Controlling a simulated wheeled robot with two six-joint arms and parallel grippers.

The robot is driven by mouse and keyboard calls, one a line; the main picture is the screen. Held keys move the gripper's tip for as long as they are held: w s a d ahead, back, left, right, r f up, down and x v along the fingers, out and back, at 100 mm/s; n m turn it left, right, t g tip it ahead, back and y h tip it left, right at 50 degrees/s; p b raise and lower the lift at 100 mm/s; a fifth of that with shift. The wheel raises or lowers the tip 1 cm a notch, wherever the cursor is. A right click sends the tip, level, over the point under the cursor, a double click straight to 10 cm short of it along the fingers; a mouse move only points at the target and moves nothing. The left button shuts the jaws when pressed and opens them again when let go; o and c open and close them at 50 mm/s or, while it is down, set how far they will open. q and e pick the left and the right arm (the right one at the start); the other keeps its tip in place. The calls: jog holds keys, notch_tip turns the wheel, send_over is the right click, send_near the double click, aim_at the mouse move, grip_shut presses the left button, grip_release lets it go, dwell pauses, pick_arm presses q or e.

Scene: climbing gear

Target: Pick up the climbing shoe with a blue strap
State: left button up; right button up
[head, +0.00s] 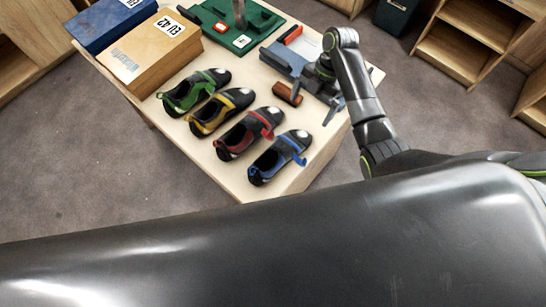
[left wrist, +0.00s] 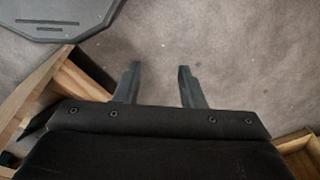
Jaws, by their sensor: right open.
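The climbing shoe with a blue strap (head: 279,158) stands on the table near its front corner, at the right end of a row of shoes. Beside it are shoes with a red strap (head: 243,138), a yellow strap (head: 220,112) and a green strap (head: 194,92). My right gripper (head: 317,106) is open over the right part of the table, beyond the blue-strap shoe and apart from it. A brown block-like thing (head: 287,94) lies beside the gripper. My left gripper (left wrist: 158,82) shows only in the left wrist view, open and empty above the grey floor.
Two shoe boxes, one blue (head: 106,22) and one tan (head: 150,54), lie at the table's left back. A green board (head: 236,40) and a grey-blue box-like thing (head: 284,60) are at the back. Wooden shelves (head: 468,42) stand at the right. The table's front corner (head: 277,194) is bare.

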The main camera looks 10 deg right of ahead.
aim_at(292, 139)
jog(key=shift+n, duration=0.5)
jog(key=b+x, duration=0.2)
jog(key=x, duration=0.1)
jog(key=b+x, duration=0.6)
jog(key=x, duration=0.1)
jog(key=shift+a, duration=0.3)
jog(key=shift+s+a+f, duration=0.1)
jog(key=shift+a+f, duration=0.1)
jog(key=shift+f, duration=0.25)
jog(key=shift+s+a+f, duration=0.1)
jog(key=shift+a+f, duration=0.05)
jog(key=shift+p+x, duration=0.65)
jog(key=shift+x, duration=1.7)
jog(key=shift+a, duration=0.1)
jog(key=c, duration=1.1)
jog(key=shift+c, duration=0.3)
